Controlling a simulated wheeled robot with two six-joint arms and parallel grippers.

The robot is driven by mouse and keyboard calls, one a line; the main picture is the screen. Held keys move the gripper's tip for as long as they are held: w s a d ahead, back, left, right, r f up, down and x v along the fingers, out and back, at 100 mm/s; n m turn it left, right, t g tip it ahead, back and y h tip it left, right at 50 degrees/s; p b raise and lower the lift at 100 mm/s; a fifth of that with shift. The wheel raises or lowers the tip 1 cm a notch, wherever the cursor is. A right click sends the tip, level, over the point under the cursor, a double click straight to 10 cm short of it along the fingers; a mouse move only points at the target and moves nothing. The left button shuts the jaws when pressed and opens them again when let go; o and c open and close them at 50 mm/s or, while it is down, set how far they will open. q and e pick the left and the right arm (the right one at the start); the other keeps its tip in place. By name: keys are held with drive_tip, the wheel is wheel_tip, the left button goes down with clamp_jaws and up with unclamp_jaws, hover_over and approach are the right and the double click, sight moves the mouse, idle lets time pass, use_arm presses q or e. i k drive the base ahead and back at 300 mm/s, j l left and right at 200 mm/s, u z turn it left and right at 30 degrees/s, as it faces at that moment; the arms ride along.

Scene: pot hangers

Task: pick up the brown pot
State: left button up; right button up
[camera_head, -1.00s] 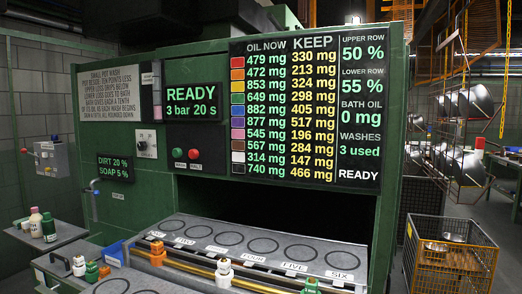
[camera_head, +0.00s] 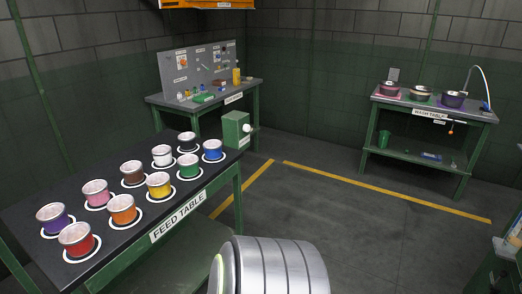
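The brown pot (camera_head: 133,174) stands upright on a white ring on the dark feed table (camera_head: 180,216) at the left. It is in the back row, between the pink pot (camera_head: 96,195) and the white pot (camera_head: 162,156). The orange pot (camera_head: 122,210) and yellow pot (camera_head: 158,186) stand in the row in front of it. Its pale inside shows from above, and nothing covers it. Neither gripper is in view. A ribbed silver part, likely one of my arm links, rises at the bottom centre.
Other coloured pots, such as the red pot (camera_head: 76,240) and blue pot (camera_head: 212,150), crowd the feed table. A green box (camera_head: 236,129) stands behind its far end. A wash table (camera_head: 430,113) holds several pots at the back right. The floor between is clear, with yellow lines.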

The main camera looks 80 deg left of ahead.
sight(133, 173)
drive_tip(key=u, duration=3.75)
drive_tip(key=i+l+u, duration=0.1)
drive_tip(key=l, duration=0.25)
drive_tip(key=i+l+u, duration=0.1)
drive_tip(key=i+l, duration=0.25)
